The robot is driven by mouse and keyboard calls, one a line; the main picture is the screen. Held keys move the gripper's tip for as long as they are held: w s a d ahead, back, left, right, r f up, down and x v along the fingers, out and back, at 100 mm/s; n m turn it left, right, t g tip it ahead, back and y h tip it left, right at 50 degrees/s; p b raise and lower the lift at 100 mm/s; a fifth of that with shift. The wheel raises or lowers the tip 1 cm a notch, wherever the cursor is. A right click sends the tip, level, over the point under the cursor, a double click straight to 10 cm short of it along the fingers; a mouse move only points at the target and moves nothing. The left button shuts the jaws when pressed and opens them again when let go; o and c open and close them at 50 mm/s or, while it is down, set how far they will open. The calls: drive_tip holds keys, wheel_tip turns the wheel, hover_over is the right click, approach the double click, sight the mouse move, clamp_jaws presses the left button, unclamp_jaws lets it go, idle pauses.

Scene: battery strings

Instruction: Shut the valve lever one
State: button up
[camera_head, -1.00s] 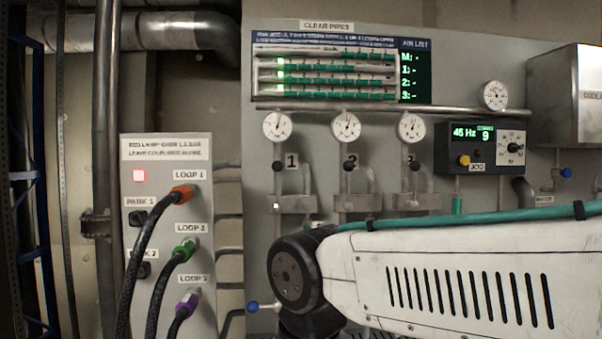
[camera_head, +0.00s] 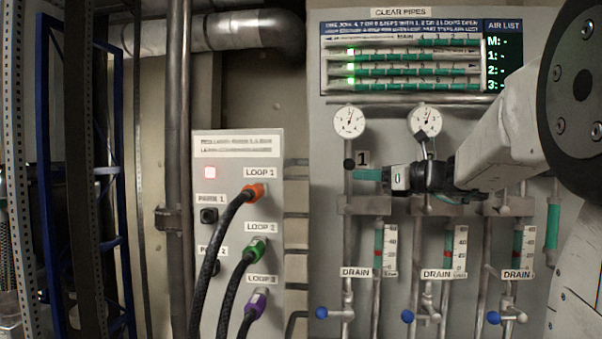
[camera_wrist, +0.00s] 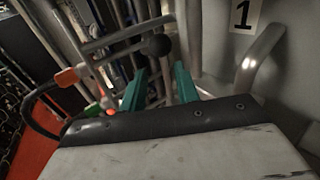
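Valve lever one shows as a black ball knob (camera_head: 349,163) on the first pipe, beside the "1" label (camera_head: 362,158) and below the left gauge. My gripper (camera_head: 358,174) reaches in from the right, its teal fingers close to the knob and slightly below it. In the wrist view my gripper (camera_wrist: 160,72) has its two teal fingers apart with nothing between them. The black knob (camera_wrist: 156,45) appears just past the fingertips, roughly in line with the gap. I cannot tell whether a finger touches it. The lever's stem is hard to make out.
Blue-handled drain valves (camera_head: 322,313) stand lower down on the pipes. A loop panel (camera_head: 238,143) with orange, green and purple plugged cables is at the left. Gauges (camera_head: 349,121) and a lit display board (camera_head: 404,60) are above.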

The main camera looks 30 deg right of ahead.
sight(349, 186)
drive_tip(key=x, duration=0.7)
drive_tip(key=shift+w+r, duration=0.25)
drive_tip(key=shift+w, duration=0.15)
drive_tip(key=shift+d, duration=0.1)
drive_tip(key=shift+c, duration=0.3)
clamp_jaws()
